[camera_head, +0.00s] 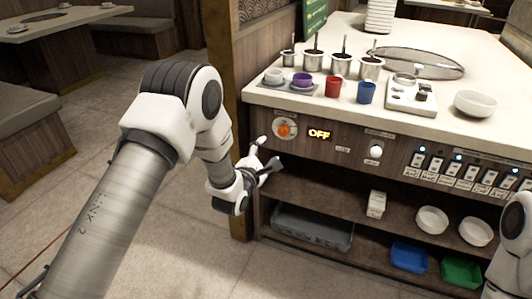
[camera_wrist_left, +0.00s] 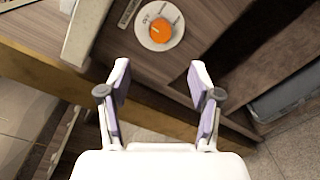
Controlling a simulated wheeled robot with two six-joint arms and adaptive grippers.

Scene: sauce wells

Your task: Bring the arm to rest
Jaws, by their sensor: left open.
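My left arm (camera_head: 130,185) comes in from the lower left and bends down at the elbow. My left gripper (camera_head: 270,152) is in front of the counter's left end, near the orange dial (camera_head: 284,130) and a little below it. In the left wrist view the gripper (camera_wrist_left: 160,72) is open, with nothing between its fingers. The orange dial (camera_wrist_left: 160,31) shows beyond the fingertips, apart from them. A lit display (camera_head: 319,134) beside the dial reads OFF. Part of my right arm (camera_head: 511,240) shows at the right edge; its gripper is out of view.
The counter top holds sauce wells (camera_head: 313,62), purple (camera_head: 302,80), red (camera_head: 333,87) and blue (camera_head: 366,92) cups, and a white bowl (camera_head: 475,104). Shelves below hold a grey tray (camera_head: 312,230), bowls (camera_head: 432,220) and blue (camera_head: 409,257) and green (camera_head: 462,272) bins. The floor at left is clear.

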